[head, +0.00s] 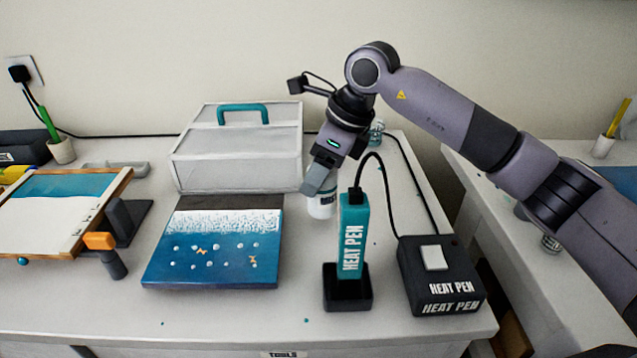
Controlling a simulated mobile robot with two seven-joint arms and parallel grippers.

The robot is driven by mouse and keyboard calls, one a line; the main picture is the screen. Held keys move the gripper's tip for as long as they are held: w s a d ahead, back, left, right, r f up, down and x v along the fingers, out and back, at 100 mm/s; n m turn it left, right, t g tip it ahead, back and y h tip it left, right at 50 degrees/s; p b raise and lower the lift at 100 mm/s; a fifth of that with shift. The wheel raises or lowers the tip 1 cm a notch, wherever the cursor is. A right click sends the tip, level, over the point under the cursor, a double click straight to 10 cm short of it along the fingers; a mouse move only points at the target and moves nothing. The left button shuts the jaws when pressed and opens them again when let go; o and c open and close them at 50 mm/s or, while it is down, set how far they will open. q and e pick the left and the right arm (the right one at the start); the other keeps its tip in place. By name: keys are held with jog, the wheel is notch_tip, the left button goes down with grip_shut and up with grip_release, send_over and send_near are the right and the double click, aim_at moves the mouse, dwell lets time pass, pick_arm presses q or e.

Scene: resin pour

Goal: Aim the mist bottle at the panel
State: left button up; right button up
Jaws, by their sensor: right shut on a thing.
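The panel (210,268) lies flat on the table, left of centre, blue with a white band along its far edge and small white and orange pieces on it. My right gripper (321,184) is behind and right of the panel, pointing down, shut on a white bottle with a dark label, which looks like the mist bottle (321,208). The gripper hides the bottle's top, so I cannot tell which way its nozzle faces. The bottle's base is close to the table; I cannot tell if it touches. My left gripper is not in view.
A teal heat pen (353,240) stands in a black holder just in front of the bottle, its cable running to a black control box (440,278). A pale case (237,157) with a teal handle stands behind the panel. A wood-framed board (50,225) lies left.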

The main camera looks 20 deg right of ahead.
jog(key=shift+f, duration=1.45)
jog(key=shift+f, duration=0.15)
jog(key=o, duration=1.2)
jog(key=shift+d+r, duration=0.1)
jog(key=shift+r, duration=0.25)
jog(key=v, duration=1.1)
jog(key=shift+r+b, duration=0.25)
jog(key=shift+b, duration=0.05)
